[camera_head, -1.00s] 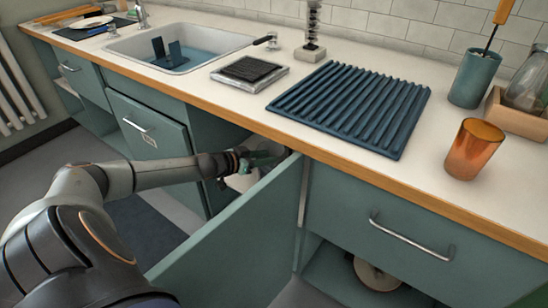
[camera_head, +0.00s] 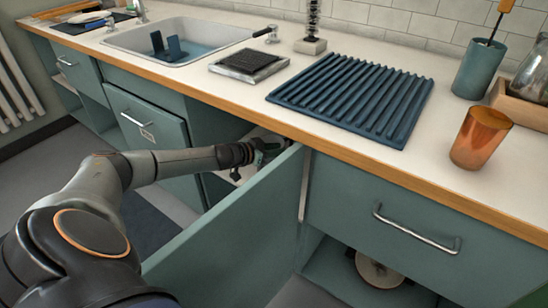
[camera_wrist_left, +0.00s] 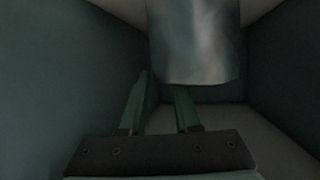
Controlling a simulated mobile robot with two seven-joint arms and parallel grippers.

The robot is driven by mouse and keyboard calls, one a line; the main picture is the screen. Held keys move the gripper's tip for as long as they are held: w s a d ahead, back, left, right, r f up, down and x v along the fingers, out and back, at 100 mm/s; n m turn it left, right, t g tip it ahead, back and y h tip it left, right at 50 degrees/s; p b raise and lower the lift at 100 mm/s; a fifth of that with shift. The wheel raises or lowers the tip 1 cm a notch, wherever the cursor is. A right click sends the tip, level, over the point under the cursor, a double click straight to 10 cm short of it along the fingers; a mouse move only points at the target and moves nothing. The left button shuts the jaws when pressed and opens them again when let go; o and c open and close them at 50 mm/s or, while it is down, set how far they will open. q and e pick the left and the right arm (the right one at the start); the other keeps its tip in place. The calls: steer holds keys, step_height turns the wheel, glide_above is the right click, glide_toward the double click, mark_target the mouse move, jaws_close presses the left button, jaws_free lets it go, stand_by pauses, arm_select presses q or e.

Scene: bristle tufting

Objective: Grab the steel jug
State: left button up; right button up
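A grey metallic cylinder, which looks like the steel jug (camera_wrist_left: 195,42), hangs into the top of the left wrist view inside a dim cupboard. Its upper part is cut off by the frame edge. My left gripper (camera_wrist_left: 162,82) has two green fingers standing apart with nothing between them. The cylinder is beyond and above the fingertips, slightly to the right; whether it touches the right finger cannot be told. In the head view my left gripper (camera_head: 270,153) reaches into the cupboard behind the open door, which partly hides it. My right gripper is not in view.
The open teal cupboard door (camera_head: 228,240) stands close beside my left forearm. The worktop edge (camera_head: 330,155) runs just above the gripper. An orange cup (camera_head: 480,138), a blue ridged mat (camera_head: 350,105) and a sink (camera_head: 180,45) are on top. Cupboard walls close in on both sides.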

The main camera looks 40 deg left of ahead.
arm_select(q)
jaws_close()
stand_by(1.2)
